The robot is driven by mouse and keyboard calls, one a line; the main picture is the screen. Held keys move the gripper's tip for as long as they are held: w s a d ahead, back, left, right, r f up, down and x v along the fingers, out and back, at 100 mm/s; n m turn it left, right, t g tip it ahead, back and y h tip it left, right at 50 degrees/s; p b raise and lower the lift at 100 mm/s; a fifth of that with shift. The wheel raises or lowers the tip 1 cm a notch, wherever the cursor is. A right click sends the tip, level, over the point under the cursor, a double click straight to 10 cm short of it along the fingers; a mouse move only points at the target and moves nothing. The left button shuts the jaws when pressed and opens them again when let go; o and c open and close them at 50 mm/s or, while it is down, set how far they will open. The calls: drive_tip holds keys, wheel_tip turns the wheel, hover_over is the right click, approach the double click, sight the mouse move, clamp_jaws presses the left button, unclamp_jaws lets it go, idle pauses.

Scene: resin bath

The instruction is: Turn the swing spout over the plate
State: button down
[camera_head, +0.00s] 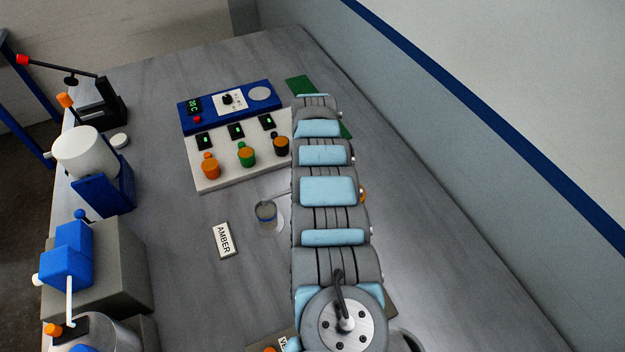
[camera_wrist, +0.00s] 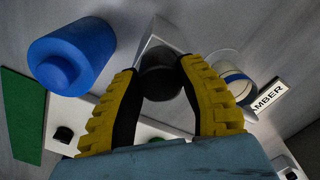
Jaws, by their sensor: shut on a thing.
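In the wrist view my gripper (camera_wrist: 170,72) has its yellow, black-lined fingers closed on a dark round knob (camera_wrist: 160,84). A pale angular piece (camera_wrist: 152,42) shows right behind the knob; it may be part of the swing spout, but most of it is hidden. A glass beaker with a blue band (camera_wrist: 236,82) stands to the right of the fingers. In the head view the beaker (camera_head: 265,211) stands on a pale round plate (camera_head: 275,226), and a thin grey bar (camera_head: 283,193) reaches from behind my arm towards it. My arm hides the gripper and knob there.
A blue cylinder (camera_wrist: 72,55) is close left of the fingers. An AMBER label block (camera_head: 224,240) lies beside the beaker. A panel (camera_head: 215,176) with coloured knobs stands behind it. Blue and white equipment (camera_head: 85,155) lines the left edge. The bench between is clear.

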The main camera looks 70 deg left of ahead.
drive_tip(key=shift+w+d, duration=0.1)
drive_tip(key=shift+w, duration=0.05)
drive_tip(key=c, duration=0.6)
unclamp_jaws()
drive_tip(key=shift+w, duration=0.1)
drive_tip(key=shift+o, duration=0.2)
drive_tip(key=shift+r, duration=0.1)
wheel_tip(320, 180, up, 12)
idle(0.3)
